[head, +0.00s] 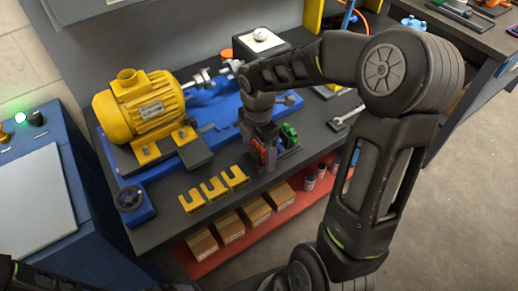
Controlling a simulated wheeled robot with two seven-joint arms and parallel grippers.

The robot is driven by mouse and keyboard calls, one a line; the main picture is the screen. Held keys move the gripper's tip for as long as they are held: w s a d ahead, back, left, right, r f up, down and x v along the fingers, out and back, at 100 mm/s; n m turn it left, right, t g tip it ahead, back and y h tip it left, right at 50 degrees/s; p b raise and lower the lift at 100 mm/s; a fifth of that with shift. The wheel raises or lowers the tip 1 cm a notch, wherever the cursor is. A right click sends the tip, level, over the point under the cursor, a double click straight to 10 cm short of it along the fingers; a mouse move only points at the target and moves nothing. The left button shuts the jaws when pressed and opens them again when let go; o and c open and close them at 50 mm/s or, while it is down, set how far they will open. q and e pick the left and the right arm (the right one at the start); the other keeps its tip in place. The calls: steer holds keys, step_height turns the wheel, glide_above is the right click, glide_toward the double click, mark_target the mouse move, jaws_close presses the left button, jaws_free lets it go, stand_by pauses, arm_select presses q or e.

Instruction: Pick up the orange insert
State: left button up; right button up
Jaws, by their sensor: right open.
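A small orange piece (267,156), which looks like the orange insert, shows at my right gripper's tips, near the front edge of the grey workbench (222,168). My right gripper (266,163) points down over it and hides part of it. The gripper is open, with the orange piece at or between its fingers; I cannot tell whether they touch it. A green piece (289,136) stands just to the right, on the same small dark tray. My left gripper is out of view.
A yellow motor (143,106) on a blue base stands left of the gripper. Yellow U-shaped brackets (213,187) lie at the bench's front edge. Cardboard boxes (229,227) sit on a red shelf below. A black box with a dial (261,40) stands behind.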

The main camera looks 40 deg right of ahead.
steer(key=shift+c, duration=0.3)
steer(key=c, duration=1.4)
